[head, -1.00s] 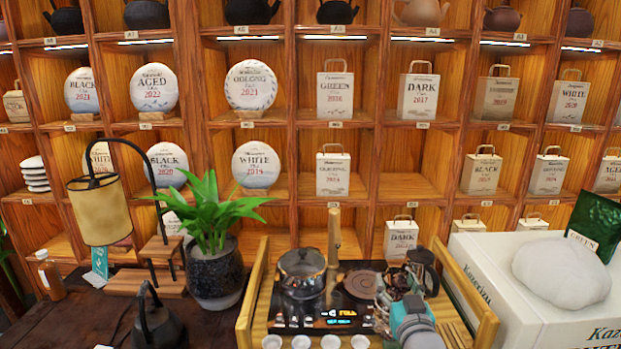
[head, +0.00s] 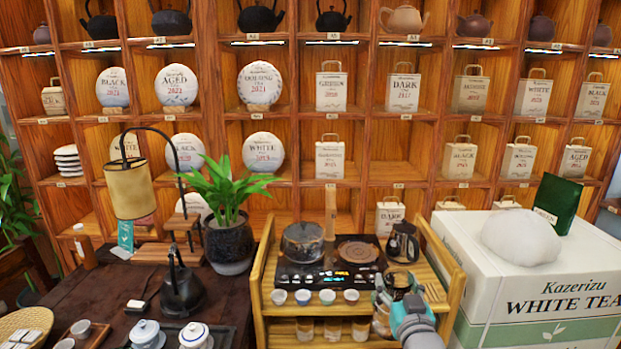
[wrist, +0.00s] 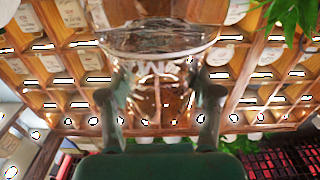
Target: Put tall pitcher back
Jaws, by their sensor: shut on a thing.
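My gripper (head: 396,290) is shut on a clear glass vessel, which looks like the tall pitcher (head: 382,318), at the front right of the wooden tea cart (head: 282,338). In the wrist view the pitcher's clear glass (wrist: 160,40) shows between and beyond my two fingers (wrist: 162,95). My gripper hides part of the pitcher in the head view, so its full shape and tilt cannot be told. A dark glass pot with a black handle (head: 403,242) stands on the cart top behind my gripper.
The cart carries a black hob (head: 328,274) with a glass pot (head: 302,243) and several small white cups (head: 327,297). Glasses (head: 332,328) stand on its lower shelf. A white tea carton (head: 500,285) is close on the right. A dark table (head: 105,288) with teaware is on the left.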

